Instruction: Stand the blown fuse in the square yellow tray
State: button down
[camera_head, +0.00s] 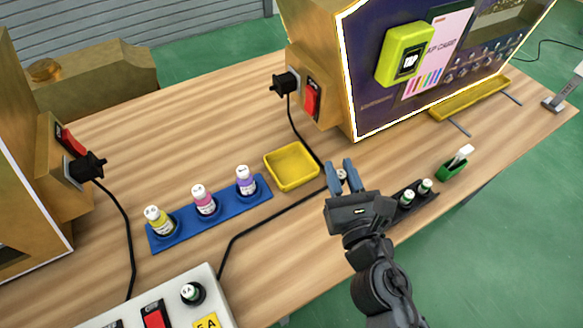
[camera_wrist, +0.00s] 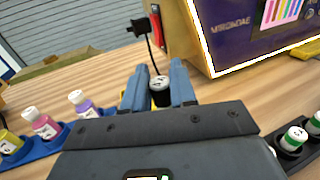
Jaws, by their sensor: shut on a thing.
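My gripper (camera_head: 341,174) is shut on the blown fuse (camera_wrist: 160,90), a small dark cylinder with a pale top, which looks upright between the blue fingertips in the wrist view. In the head view only its pale top shows between the fingers. The square yellow tray (camera_head: 291,167) is on the table just left of my gripper and looks empty. In the wrist view the tray is mostly hidden behind my gripper. I cannot tell how high the fuse is above the table.
A black rack (camera_head: 417,204) with green-and-white fuses stands right of my gripper. A blue rack (camera_head: 210,220) with yellow, pink and purple bottles lies left of the tray. Black cables cross the table beside the tray. The purple machine (camera_head: 375,90) stands behind.

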jog(key=shift+a, duration=0.3)
jog(key=w+a+f+b, duration=0.4)
jog(key=w+a, duration=0.1)
jog(key=w+a+f+b, duration=0.2)
jog(key=w+f+b, duration=0.1)
jog(key=shift+w+a, duration=0.25)
jog(key=shift+a, duration=0.15)
notch_tip(320, 180, down, 4)
jog(key=b, duration=0.3)
jog(key=shift+b, duration=0.35)
jog(key=shift+f, duration=0.15)
jog(key=c, duration=0.9)
grip_release()
